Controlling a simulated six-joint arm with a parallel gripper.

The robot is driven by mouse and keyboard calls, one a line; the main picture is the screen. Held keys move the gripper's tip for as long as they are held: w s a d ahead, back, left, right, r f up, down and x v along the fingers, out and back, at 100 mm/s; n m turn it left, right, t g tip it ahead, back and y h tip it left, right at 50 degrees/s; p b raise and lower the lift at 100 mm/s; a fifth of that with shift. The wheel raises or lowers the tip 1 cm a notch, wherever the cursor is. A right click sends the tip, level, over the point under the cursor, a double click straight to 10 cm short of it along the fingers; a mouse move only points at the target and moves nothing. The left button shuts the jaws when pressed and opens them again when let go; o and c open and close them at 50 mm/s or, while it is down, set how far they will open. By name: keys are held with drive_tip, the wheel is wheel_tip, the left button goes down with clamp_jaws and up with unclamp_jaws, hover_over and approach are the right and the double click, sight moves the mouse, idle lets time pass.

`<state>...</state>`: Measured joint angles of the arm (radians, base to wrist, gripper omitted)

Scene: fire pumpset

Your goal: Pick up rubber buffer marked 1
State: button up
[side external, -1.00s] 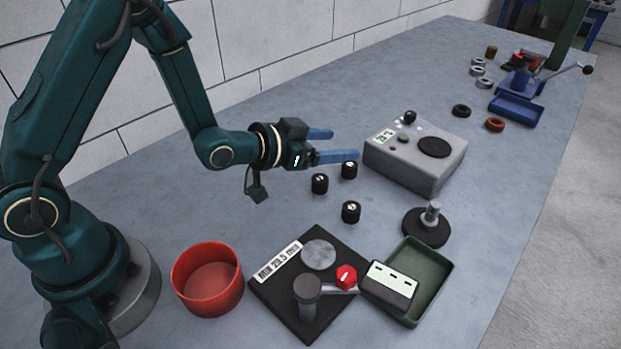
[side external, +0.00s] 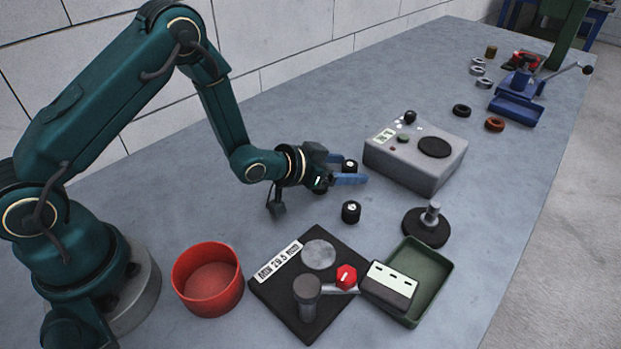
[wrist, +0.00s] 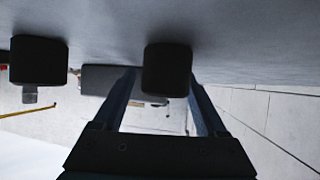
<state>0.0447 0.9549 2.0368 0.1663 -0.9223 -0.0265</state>
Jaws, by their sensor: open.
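Two small black cylindrical buffers with white top marks show in the side view: one beside my fingers (side external: 350,166), the other (side external: 351,212) in front, apart from the gripper. The marks are too small to read, so I cannot tell which is 1. A third buffer's place is hidden by my gripper. My gripper (side external: 355,169) is open, low and level, with blue fingers pointing right. In the wrist view, one dark buffer (wrist: 167,70) appears between the fingers (wrist: 161,76), with no visible grip; another (wrist: 38,58) stands outside them at left.
A grey tester box (side external: 412,160) stands just beyond the fingertips. A black base with a metal post (side external: 426,228), a green tray (side external: 433,265), a black gauge plate (side external: 275,292) and a red bowl (side external: 208,280) are nearer.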

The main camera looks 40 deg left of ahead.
drive_tip(key=shift+c, duration=0.3)
clamp_jaws()
